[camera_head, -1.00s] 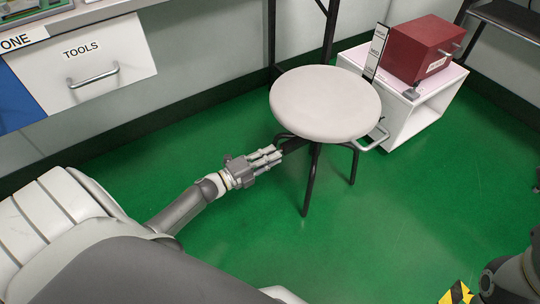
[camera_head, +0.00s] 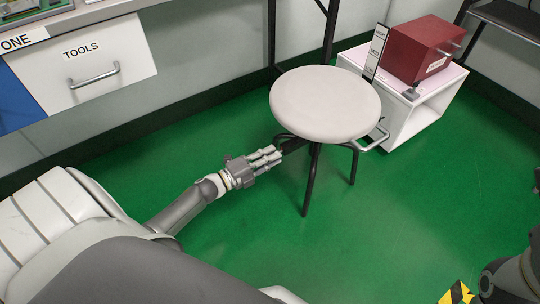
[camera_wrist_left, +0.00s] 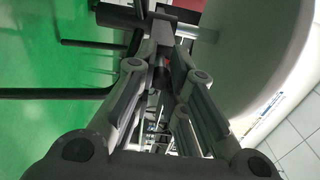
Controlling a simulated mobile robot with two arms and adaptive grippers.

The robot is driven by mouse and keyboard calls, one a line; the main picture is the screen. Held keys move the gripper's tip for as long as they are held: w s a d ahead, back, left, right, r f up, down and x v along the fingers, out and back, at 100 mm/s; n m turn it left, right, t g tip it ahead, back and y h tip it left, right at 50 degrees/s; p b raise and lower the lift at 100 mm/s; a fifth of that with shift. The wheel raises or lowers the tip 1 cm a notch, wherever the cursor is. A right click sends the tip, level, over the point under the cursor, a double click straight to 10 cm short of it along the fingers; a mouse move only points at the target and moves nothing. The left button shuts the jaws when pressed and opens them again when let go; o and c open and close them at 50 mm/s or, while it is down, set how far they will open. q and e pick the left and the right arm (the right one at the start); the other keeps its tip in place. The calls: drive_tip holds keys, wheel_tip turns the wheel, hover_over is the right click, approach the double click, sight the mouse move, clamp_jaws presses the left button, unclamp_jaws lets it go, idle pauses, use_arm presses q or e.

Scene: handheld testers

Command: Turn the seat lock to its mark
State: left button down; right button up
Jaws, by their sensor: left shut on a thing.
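The stool has a round, pale seat (camera_head: 325,103) on dark legs and stands on the green floor. In the left wrist view the seat's underside (camera_wrist_left: 245,60) fills the right side. My left gripper (camera_head: 279,151) reaches in low, under the seat's left edge. In the left wrist view its fingers (camera_wrist_left: 163,78) are shut on the end of a dark grey bar, which I take to be the seat lock (camera_wrist_left: 161,36). The lock's mark cannot be made out in either view. My right gripper is not in view.
A TOOLS drawer (camera_head: 90,68) is at upper left. The floor in front of the stool is clear.

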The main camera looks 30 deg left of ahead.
use_arm(q)
drive_tip(key=shift+s+d+f, duration=0.2)
drive_tip(key=shift+d, duration=0.1)
drive_tip(key=c, duration=1.2)
unclamp_jaws()
drive_tip(key=shift+o, duration=1.4)
drive_tip(key=shift+w+a+r, duration=0.1)
drive_tip(key=shift+a+r, duration=0.05)
drive_tip(key=v, duration=1.2)
